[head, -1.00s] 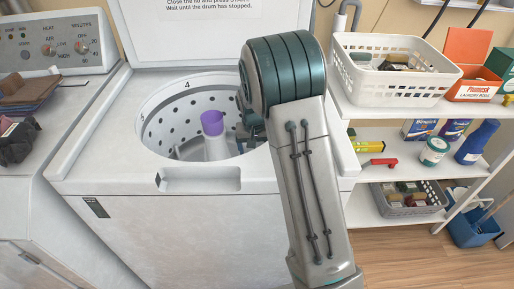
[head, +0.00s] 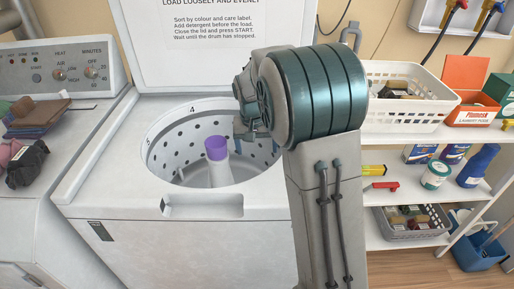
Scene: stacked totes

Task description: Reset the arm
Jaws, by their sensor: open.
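My arm stands up in front of the washer, its teal elbow joint large in the middle of the head view. My gripper (head: 254,138) shows just left of that joint, over the right side of the open washer drum (head: 173,160). It is open, with nothing seen between its fingers, and is partly hidden by my own arm. A white agitator post with a purple cap (head: 216,148) stands in the drum, to the left of the gripper and apart from it in the picture.
The washer lid (head: 150,50) is raised behind the drum. A dryer (head: 60,110) with folded cloths (head: 38,116) and a dark bundle (head: 27,163) stands left. Shelves at right hold a white basket (head: 405,112), an orange box (head: 466,92), bottles and a grey basket (head: 412,222).

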